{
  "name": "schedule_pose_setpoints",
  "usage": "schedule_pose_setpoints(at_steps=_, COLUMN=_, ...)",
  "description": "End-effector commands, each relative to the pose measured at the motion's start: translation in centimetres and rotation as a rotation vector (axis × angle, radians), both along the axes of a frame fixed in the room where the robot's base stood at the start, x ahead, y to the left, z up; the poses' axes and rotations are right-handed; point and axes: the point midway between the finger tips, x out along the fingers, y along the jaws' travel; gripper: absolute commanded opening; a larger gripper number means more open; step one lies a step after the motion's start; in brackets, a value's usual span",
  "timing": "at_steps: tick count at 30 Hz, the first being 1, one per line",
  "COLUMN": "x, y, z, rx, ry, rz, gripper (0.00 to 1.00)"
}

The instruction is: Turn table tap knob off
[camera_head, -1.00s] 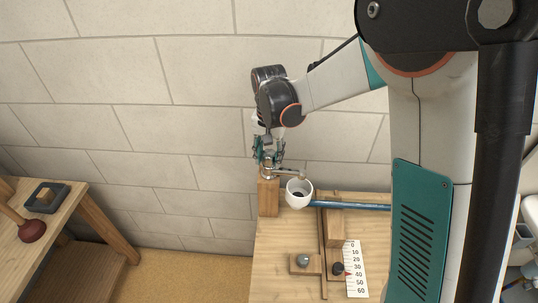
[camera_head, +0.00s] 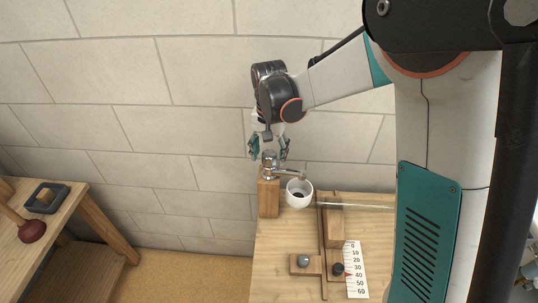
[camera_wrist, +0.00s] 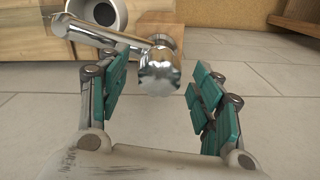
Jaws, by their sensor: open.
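The chrome table tap (camera_head: 270,167) stands on a wooden block (camera_head: 268,196) at the back left corner of the wooden table. Its spout points right toward a white cup (camera_head: 299,193). In the wrist view the tap's round shiny knob (camera_wrist: 159,72) lies between my fingers, with the spout (camera_wrist: 88,32) running up and left. My gripper (camera_head: 268,152) is above the tap and open. In the wrist view its teal finger pads (camera_wrist: 158,92) stand apart on both sides of the knob, with gaps visible.
A pale, clear tube (camera_head: 355,204) runs right from beside the cup. A numbered scale (camera_head: 355,269) and wooden slider parts (camera_head: 305,264) lie nearer. A side table (camera_head: 60,222) with a plunger (camera_head: 32,230) and dark tray (camera_head: 47,197) stands left. A block wall is behind the tap.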

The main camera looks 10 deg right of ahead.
Motion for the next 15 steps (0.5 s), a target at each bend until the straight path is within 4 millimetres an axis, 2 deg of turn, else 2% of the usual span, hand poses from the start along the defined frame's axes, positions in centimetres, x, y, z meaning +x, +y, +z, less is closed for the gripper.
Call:
schedule_pose_setpoints(at_steps=9, x=0.0, y=0.0, z=6.3, rx=0.000, ry=0.000, rz=0.000, gripper=0.60)
schedule_pose_setpoints(at_steps=15, x=0.0, y=0.0, z=9.4, rx=0.000, ry=0.000, rz=0.000, gripper=0.60)
